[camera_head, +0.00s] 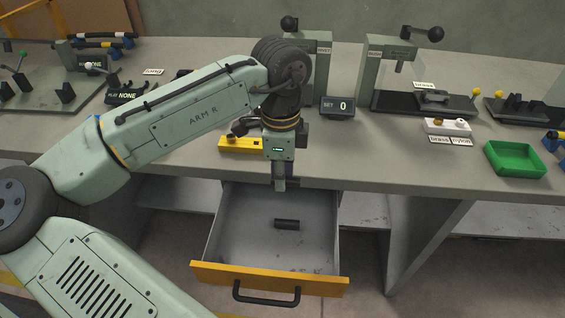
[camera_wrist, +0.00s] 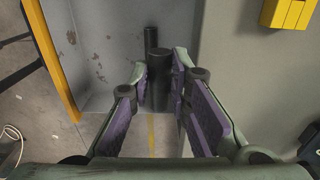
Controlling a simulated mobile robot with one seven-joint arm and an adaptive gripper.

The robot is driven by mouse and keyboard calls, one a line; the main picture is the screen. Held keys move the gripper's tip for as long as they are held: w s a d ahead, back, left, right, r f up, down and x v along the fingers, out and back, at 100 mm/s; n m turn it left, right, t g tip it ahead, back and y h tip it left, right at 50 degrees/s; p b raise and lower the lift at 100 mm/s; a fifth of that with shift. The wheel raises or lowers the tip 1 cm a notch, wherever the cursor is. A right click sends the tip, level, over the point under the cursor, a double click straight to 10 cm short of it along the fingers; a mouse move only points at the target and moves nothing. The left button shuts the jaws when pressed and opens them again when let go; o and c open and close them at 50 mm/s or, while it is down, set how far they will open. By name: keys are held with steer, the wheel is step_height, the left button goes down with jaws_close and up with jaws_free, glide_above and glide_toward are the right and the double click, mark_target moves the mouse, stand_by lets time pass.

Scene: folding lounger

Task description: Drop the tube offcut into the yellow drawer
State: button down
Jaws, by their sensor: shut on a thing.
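The yellow drawer (camera_head: 222,271) is pulled out below the bench top, and its grey inside shows. My gripper (camera_head: 285,184) is over the back part of the drawer, pointing down. It is shut on a dark tube offcut (camera_wrist: 159,80), which shows between the fingers in the wrist view (camera_wrist: 153,95). The held offcut is above the drawer floor. Another dark tube piece (camera_head: 287,224) lies on the drawer floor, and it also shows beyond the held one in the wrist view (camera_wrist: 151,38). The drawer's yellow front (camera_wrist: 50,60) is at left in the wrist view.
The bench top (camera_head: 365,165) lies just behind my gripper. A yellow block (camera_head: 240,145) sits near its front edge. A green tray (camera_head: 516,160) and a white holder (camera_head: 447,126) stand at right. Presses and a display (camera_head: 337,107) stand behind. Most of the drawer floor is clear.

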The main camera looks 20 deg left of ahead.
steer(key=shift+s+f+b, duration=0.15)
steer(key=shift+f+b, duration=0.5)
steer(key=shift+f, duration=0.15)
step_height(320, 180, down, 4)
steer(key=b, duration=0.4)
steer(key=shift+f, duration=0.1)
steer(key=c, duration=1.4)
jaws_free()
step_height(320, 180, up, 12)
steer(key=shift+r, duration=0.1)
